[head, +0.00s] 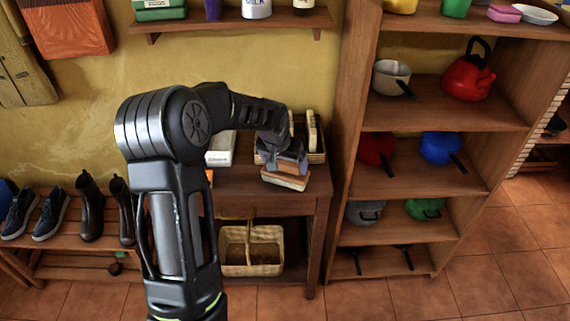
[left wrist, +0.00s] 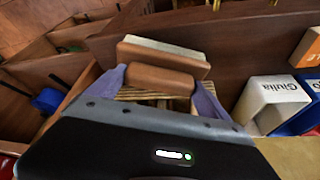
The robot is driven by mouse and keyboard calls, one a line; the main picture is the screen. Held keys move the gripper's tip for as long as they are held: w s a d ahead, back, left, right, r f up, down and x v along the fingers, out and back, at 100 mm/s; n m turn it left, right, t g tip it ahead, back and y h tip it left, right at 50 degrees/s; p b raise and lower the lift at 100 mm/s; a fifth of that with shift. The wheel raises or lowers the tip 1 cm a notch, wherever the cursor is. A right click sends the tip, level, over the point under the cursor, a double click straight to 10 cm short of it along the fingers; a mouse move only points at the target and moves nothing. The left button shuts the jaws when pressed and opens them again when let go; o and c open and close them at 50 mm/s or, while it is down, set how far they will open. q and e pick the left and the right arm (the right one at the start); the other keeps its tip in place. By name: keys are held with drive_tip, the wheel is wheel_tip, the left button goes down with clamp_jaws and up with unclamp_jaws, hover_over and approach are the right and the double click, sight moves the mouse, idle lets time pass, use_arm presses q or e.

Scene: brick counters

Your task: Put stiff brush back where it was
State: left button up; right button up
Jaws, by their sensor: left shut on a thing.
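The stiff brush (head: 286,180) is a brown wooden block with a pale bristle edge. It is at my left gripper (head: 283,158), over the front right of a small dark wooden table (head: 255,186). In the left wrist view, my left gripper's purple fingers (left wrist: 160,92) are shut on the brush's brown block (left wrist: 160,80). A wider brown part with the pale edge lies just beyond. I cannot tell whether the brush touches the tabletop. My right gripper is not in view.
A basket (head: 316,157) with upright things stands behind the brush. A white box (head: 220,150) stands on the table's left. A wicker basket (head: 250,268) sits below. A tall shelf (head: 345,150) rises close on the right. Shoes (head: 50,222) are at left.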

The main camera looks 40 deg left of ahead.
use_arm(q)
drive_tip(key=shift+f, duration=0.4)
drive_tip(key=shift+f, duration=0.15)
drive_tip(key=o, duration=1)
drive_tip(key=shift+o, duration=0.2)
drive_tip(key=b+v, duration=0.1)
drive_tip(key=v, duration=1.1)
drive_tip(key=shift+s, duration=0.1)
